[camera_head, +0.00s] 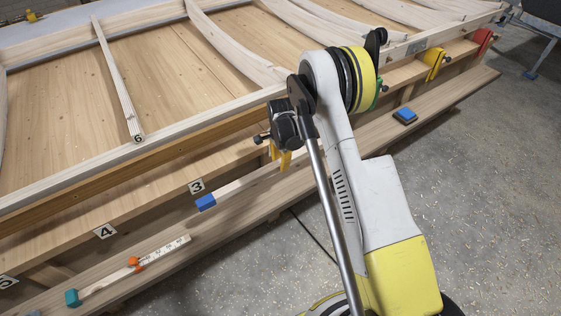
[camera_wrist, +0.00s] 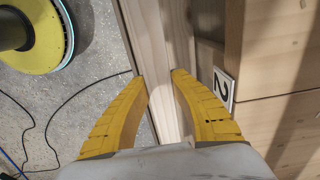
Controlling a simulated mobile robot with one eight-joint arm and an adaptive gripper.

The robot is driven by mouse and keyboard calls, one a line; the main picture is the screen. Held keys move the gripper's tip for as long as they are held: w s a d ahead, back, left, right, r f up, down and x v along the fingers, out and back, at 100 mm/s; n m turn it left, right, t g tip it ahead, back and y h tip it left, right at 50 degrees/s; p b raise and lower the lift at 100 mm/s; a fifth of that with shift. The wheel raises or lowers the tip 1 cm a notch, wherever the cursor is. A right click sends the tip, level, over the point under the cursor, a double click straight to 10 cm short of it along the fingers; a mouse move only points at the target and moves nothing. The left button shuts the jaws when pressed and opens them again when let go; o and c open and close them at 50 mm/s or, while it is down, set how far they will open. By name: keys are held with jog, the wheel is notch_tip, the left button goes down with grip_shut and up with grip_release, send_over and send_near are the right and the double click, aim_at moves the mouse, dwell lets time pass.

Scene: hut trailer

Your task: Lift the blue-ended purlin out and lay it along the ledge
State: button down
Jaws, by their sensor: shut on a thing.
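The blue-ended purlin is a pale wooden strip with a blue end (camera_head: 206,202), in front of the number 3 label in the head view. It runs parallel to the ledge (camera_head: 440,100), up and right to my gripper (camera_head: 282,158). In the wrist view, my gripper (camera_wrist: 158,73) has its yellow fingers on both sides of the pale purlin (camera_wrist: 160,35), shut on it. My arm hides the purlin's far part in the head view. I cannot tell whether it touches the ledge or is just above it.
A blue block (camera_head: 405,116) sits on the ledge at right. Grey floor (camera_head: 480,180) is open in front.

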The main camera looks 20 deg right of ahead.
jog(key=b, duration=0.4)
send_over(280, 189)
jog(key=shift+d+f, duration=0.1)
jog(key=shift+f, duration=4.7)
jog(key=shift+f, duration=0.2)
jog(key=shift+f, duration=0.65)
jog(key=shift+f, duration=0.25)
jog(key=shift+f, duration=0.75)
jog(key=shift+f, duration=0.75)
jog(key=c, duration=1.1)
grip_release()
jog(key=shift+c, duration=0.2)
